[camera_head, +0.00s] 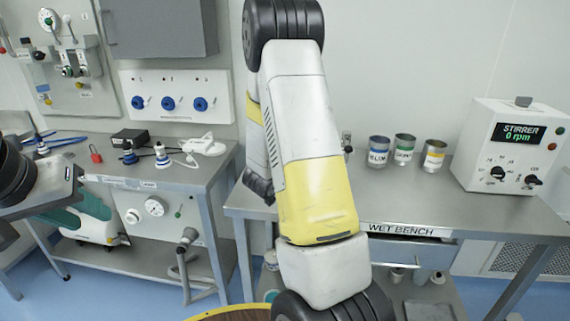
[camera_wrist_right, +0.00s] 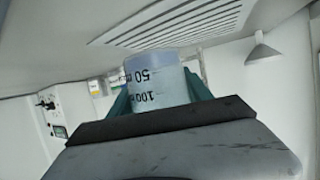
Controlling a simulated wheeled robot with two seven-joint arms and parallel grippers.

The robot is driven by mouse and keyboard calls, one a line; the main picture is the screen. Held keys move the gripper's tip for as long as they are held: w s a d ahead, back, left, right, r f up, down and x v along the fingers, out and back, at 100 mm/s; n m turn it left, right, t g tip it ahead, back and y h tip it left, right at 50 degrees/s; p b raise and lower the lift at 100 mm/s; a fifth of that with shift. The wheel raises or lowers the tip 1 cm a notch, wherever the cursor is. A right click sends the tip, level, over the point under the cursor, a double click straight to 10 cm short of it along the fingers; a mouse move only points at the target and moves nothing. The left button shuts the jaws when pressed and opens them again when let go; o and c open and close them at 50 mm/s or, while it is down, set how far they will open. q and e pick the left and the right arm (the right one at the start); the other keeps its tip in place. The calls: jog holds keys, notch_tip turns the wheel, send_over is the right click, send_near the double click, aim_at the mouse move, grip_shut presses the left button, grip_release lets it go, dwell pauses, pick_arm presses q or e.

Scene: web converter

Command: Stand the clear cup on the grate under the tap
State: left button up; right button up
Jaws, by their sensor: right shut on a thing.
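The clear cup (camera_wrist_right: 155,72), with black 50 and 100 markings, shows in the right wrist view. Its lettering is upside down in that picture. The teal fingers of my right gripper (camera_wrist_right: 158,97) are shut on it, one on each side. The head view does not show this gripper or the cup. My left gripper (camera_head: 80,214) is at the left edge of the head view, in front of the left bench, with teal fingers and no cup seen at it.
My right arm blocks the middle of the head view. The wet bench (camera_head: 390,215) carries several labelled cans (camera_head: 404,149) at its back and a stirrer box (camera_head: 513,147) on the right. The left bench (camera_head: 190,178) holds small instruments.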

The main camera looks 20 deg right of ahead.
jog(key=w+d, duration=0.2)
jog(key=w, duration=0.1)
jog(key=w+d+f, duration=0.1)
jog(key=w+d, duration=0.1)
jog(key=w, duration=0.2)
jog(key=w+d, duration=0.2)
jog(key=w, duration=0.1)
jog(key=shift+w+f, duration=0.15)
jog(key=shift+w, duration=0.25)
jog(key=shift+w+f, duration=0.1)
jog(key=shift+f, duration=1.65)
jog(key=shift+f, duration=0.1)
jog(key=o, duration=1.5)
